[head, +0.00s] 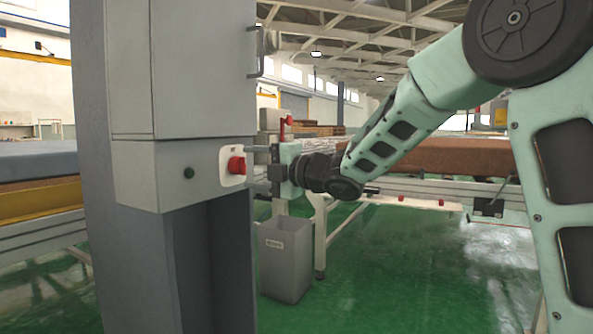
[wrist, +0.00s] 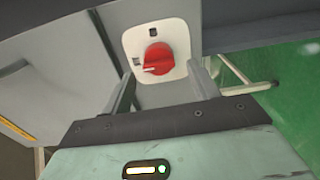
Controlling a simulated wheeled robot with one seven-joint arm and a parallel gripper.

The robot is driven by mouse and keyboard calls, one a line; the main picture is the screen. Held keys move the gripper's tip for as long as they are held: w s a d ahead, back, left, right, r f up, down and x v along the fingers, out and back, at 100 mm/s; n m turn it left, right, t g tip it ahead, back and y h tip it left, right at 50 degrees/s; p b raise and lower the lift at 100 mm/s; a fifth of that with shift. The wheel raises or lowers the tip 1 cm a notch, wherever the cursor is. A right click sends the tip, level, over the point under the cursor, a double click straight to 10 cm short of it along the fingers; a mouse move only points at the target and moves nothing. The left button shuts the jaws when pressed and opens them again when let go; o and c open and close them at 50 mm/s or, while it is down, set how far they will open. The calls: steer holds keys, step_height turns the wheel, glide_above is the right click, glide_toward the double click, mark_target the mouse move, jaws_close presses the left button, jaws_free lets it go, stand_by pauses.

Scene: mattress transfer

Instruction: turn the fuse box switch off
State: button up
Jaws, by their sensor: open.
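The fuse box (head: 170,175) is a grey cabinet fixed on a grey column. Its switch is a red rotary knob (head: 237,165) on a white plate (head: 230,180) on the box's side. In the wrist view the red knob (wrist: 158,59) sits on the white plate (wrist: 180,40), with a pale mark on it pointing left. My gripper (head: 250,163) is level with the knob, just to its right in the head view, and faces it. In the wrist view the fingers of my gripper (wrist: 163,75) are apart, one on each side below the knob. They hold nothing, and contact is not visible.
A grey bin (head: 285,258) stands on the green floor below my gripper. A conveyor table (head: 430,190) with a brown mattress (head: 465,156) lies behind my arm. A blue-grey mattress (head: 35,160) is at left.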

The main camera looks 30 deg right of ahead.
steer(key=p+v, duration=0.1)
steer(key=v, duration=1.3)
steer(key=shift+s+p, duration=0.35)
steer(key=shift+d, duration=0.15)
steer(key=s+a+f+m+g+h, duration=0.2)
steer(key=a+f+m+g+h, duration=0.15)
steer(key=a+f+m, duration=0.3)
steer(key=s+a+f+m+g+h, duration=0.2)
steer(key=s+a+f+m+h, duration=0.15)
steer(key=a+f+m, duration=0.35)
steer(key=s+a+f+m+g+h, duration=0.15)
steer(key=s+f+g, duration=0.3)
steer(key=s, duration=0.65)
steer(key=s+a+f+m+g+h, duration=0.1)
steer(key=s+f+m+g, duration=0.4)
steer(key=s, duration=0.6)
step_height(320, 180, up, 30)
steer(key=n+p, duration=0.2)
steer(key=p, duration=2.8)
steer(key=shift+s+p, duration=0.3)
steer(key=shift+f+h, duration=0.1)
steer(key=shift+h, duration=0.15)
